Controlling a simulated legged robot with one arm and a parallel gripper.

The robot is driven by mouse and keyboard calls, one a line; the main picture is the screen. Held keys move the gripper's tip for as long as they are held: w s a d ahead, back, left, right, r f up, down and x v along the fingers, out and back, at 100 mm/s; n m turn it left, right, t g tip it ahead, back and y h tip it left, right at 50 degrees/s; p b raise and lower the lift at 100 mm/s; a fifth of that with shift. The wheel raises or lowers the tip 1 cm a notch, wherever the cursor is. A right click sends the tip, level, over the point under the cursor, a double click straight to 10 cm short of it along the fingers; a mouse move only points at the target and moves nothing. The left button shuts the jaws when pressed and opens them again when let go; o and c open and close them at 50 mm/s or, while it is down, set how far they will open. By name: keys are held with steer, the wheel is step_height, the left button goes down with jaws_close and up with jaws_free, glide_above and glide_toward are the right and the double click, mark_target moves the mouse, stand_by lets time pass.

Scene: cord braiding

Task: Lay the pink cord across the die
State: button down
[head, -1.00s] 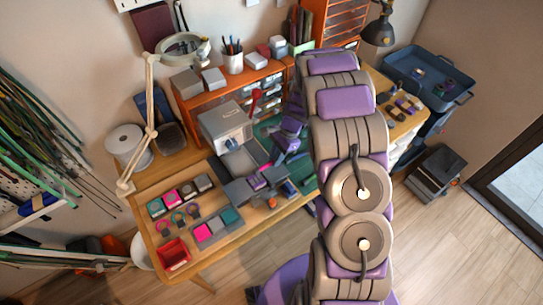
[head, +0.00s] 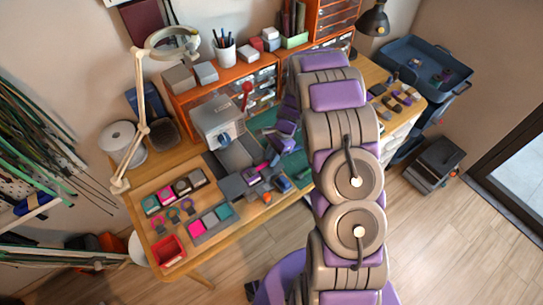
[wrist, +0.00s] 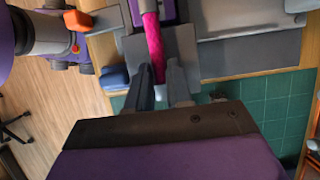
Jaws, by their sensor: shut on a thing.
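The pink cord (wrist: 153,42) runs lengthwise in the wrist view, over a grey block (wrist: 183,48) with a purple part (wrist: 137,12) beside it. I cannot tell surely whether this grey block is the die, or whether the cord touches it. My gripper (wrist: 163,92) is shut on the near end of the cord, between its two dark fingers. In the head view a short pink stretch of cord (head: 263,166) shows by the grey fixture at the bench's front; my arm partly hides the gripper there.
A grey machine (head: 217,124) with a red lever (head: 246,88) stands behind the fixture. Pink, grey and teal blocks (head: 212,221) and a red tray (head: 168,251) lie at left. A green mat (wrist: 240,112) is beside the gripper.

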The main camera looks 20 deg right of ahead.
steer(key=shift+a, duration=1.1)
steer(key=shift+a+p, duration=0.1)
steer(key=shift+p, duration=0.2)
steer(key=shift+d, duration=0.5)
steer(key=shift+a+p, duration=0.3)
steer(key=shift+a, duration=0.25)
steer(key=shift+f, duration=0.1)
steer(key=shift+d, duration=0.4)
steer(key=c, duration=1.5)
jaws_free()
steer(key=o, duration=0.6)
steer(key=shift+a, duration=0.25)
steer(key=shift+c, duration=0.2)
steer(key=shift+d, duration=0.1)
